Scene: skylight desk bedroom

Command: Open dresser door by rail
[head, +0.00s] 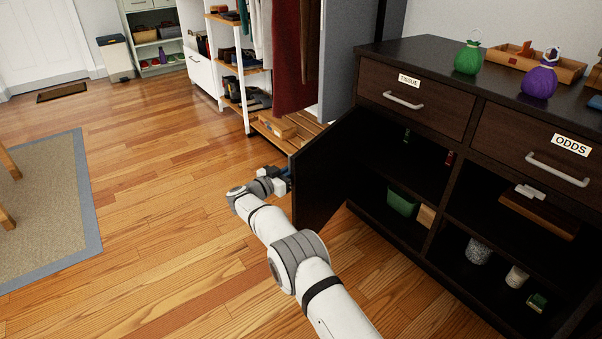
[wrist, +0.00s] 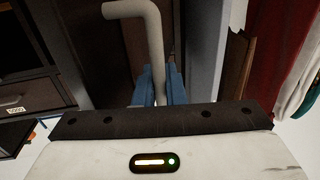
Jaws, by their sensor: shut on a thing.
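The dark dresser door (head: 325,170) stands swung open from the dresser (head: 437,185), below the drawer labelled TISSUE, and the left compartment behind it is exposed. My gripper (head: 279,176) is at the door's outer face near its free edge, partly hidden by the door in the head view. In the wrist view, the pale bent rail handle (wrist: 152,28) runs down between the blue fingers of my gripper (wrist: 159,82), which are shut on it. The handle itself is hidden in the head view.
A clothes rack with shelves (head: 245,95) stands just behind the door, with little space between. The wooden floor (head: 150,220) to the left is open up to a rug (head: 60,205). A green bin (head: 401,201) sits inside the left compartment.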

